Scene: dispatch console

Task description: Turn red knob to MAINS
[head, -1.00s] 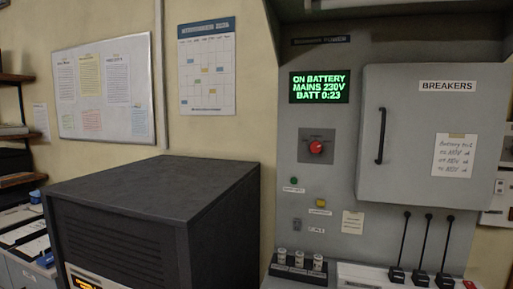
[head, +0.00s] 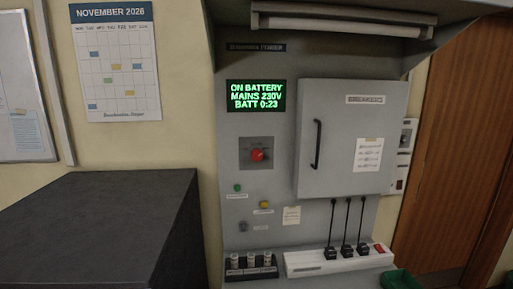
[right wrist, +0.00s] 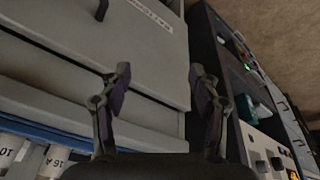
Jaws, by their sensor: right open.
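The red knob (head: 257,155) sits on a dark square plate on the grey wall panel (head: 240,210), below the green display. The display (head: 256,96) reads ON BATTERY, MAINS 230V, BATT 0:23. The lettering at the knob is too small to read. Neither gripper shows in the head view. In the right wrist view my right gripper (right wrist: 160,95) is open, with nothing between its fingers. Grey drawer-like fronts lie beyond it and the knob is not seen there. My left gripper is in no view.
A closed breaker cabinet (head: 345,210) with a black handle (head: 316,145) is right of the knob. Below are a green button (head: 237,188), a yellow button (head: 264,205), a fuse holder (head: 250,272) and a white power strip (head: 310,265) with plugs. A large dark cabinet (head: 100,220) stands left.

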